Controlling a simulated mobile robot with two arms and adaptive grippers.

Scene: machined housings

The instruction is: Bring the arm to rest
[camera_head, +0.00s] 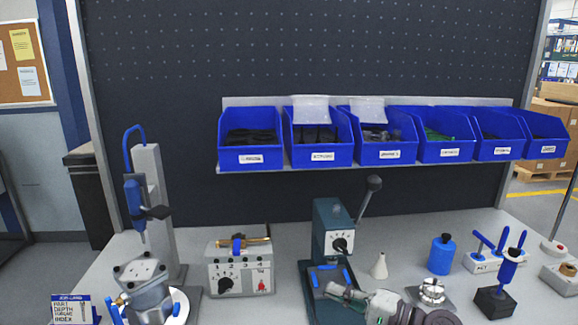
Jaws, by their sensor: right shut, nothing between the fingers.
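My right gripper (338,291) shows at the bottom, right of centre, with its arm coming in from the lower right. Its fingers point left and are shut with nothing between them. It appears in front of the base of a dark green press (333,235) with a dial and a lever; whether it touches the base I cannot tell. My left gripper is not in view. A grey machined housing (146,290) sits on a round white plate at the lower left, beneath a blue screwdriver-like tool (134,205) on a grey column.
A grey control box (240,275) with a knob stands left of the press. Blue bins (250,140) line a shelf behind.

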